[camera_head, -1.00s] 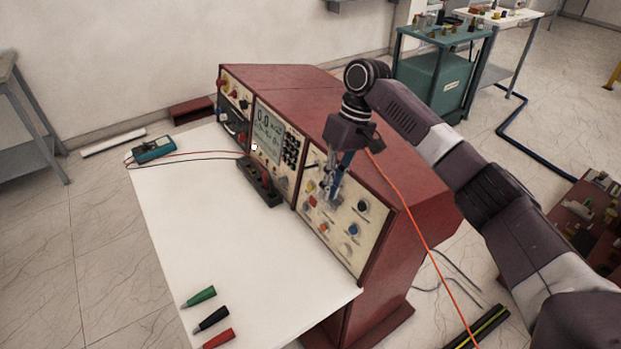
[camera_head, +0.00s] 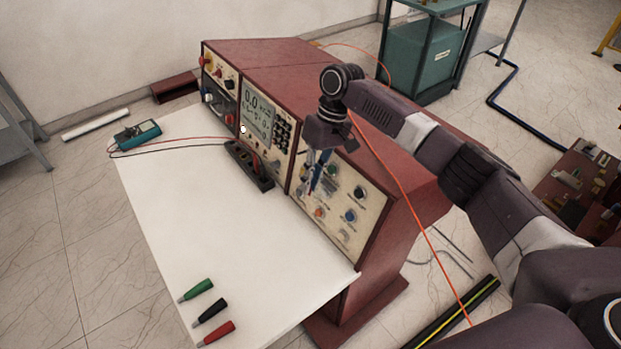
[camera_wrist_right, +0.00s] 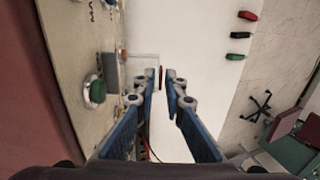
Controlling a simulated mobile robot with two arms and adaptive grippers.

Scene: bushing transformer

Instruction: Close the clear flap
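The red-brown console carries a cream control panel (camera_head: 343,212) with knobs and buttons. My right gripper (camera_head: 312,188) is in front of this panel's upper left part and hides some of it. In the right wrist view its blue fingers (camera_wrist_right: 162,88) are apart, with a narrow gap and nothing clearly held. A faint thin outline, possibly the clear flap (camera_wrist_right: 143,56), stands out from the panel just beyond the left fingertip. I cannot tell its angle. A small red piece (camera_wrist_right: 160,75) shows near the fingertips. My left gripper is not in view.
A green button (camera_wrist_right: 94,92) is on the panel left of the fingers. A black socket strip (camera_head: 248,165) and teal multimeter (camera_head: 138,134) lie on the white tabletop (camera_head: 200,230). Green, black and red plugs (camera_head: 210,311) lie near its front.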

